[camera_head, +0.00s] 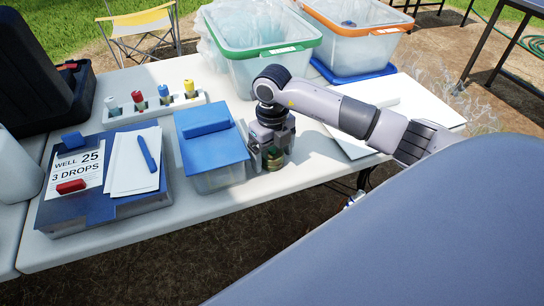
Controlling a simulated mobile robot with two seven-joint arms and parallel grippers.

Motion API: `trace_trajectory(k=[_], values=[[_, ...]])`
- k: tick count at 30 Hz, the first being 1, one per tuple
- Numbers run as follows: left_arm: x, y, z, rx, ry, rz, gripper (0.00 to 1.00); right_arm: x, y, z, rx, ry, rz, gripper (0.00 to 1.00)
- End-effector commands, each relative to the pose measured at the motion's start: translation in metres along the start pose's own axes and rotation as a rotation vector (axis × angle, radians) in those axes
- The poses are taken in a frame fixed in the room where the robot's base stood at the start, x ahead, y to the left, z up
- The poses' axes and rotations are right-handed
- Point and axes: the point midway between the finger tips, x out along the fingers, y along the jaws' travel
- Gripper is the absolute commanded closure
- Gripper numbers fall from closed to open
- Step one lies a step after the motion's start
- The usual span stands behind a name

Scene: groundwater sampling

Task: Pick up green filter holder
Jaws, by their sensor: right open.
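The green filter holder (273,159) is a small round piece, dark green with a brownish part, near the front edge of the white table, just right of the blue-lidded box. My right gripper (268,160) comes down over it from above, its arm reaching in from the right. Its fingers are open and stand around or beside the holder; I cannot tell whether they touch it. The gripper body hides the holder's top. My left gripper is not in view.
A clear box with a blue lid (213,140) stands close left of the gripper. Further left are a blue case (130,207) with papers, and a white rack (160,110) with several colored-cap bottles. Green-rimmed (268,53) and orange-rimmed (355,27) bins stand behind. A white board (345,141) lies right.

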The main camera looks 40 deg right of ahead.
Motion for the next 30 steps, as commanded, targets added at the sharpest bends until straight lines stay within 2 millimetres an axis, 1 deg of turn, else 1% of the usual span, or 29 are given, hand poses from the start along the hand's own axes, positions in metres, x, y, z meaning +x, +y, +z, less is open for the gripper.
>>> trace_trajectory(k=[3,4,5,6,8,9,18,22,26,30], values=[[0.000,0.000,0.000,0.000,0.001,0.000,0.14,0.000,0.000,0.000,0.000,0.000,0.000,0.11],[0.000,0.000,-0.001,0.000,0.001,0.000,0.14,0.000,0.000,0.000,0.000,0.000,0.000,0.15],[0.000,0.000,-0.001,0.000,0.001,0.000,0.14,0.000,0.000,0.000,0.000,0.000,0.000,0.24],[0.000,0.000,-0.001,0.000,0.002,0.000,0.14,0.000,0.000,0.000,0.000,0.000,0.000,0.38],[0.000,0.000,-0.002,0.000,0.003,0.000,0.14,0.000,0.000,0.000,0.000,0.000,0.000,0.57],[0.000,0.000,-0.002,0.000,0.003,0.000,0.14,0.000,0.000,0.000,0.000,0.000,0.000,0.69],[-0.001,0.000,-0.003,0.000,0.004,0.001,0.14,-0.001,0.000,0.000,0.000,0.000,0.000,0.70],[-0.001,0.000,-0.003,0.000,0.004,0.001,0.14,-0.007,0.000,0.001,0.000,-0.001,0.000,0.70],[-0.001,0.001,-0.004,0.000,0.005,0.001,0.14,-0.021,-0.001,0.001,0.000,-0.004,-0.001,0.70],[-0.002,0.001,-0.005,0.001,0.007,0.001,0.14,-0.047,-0.001,0.001,0.001,-0.005,-0.001,0.70]])
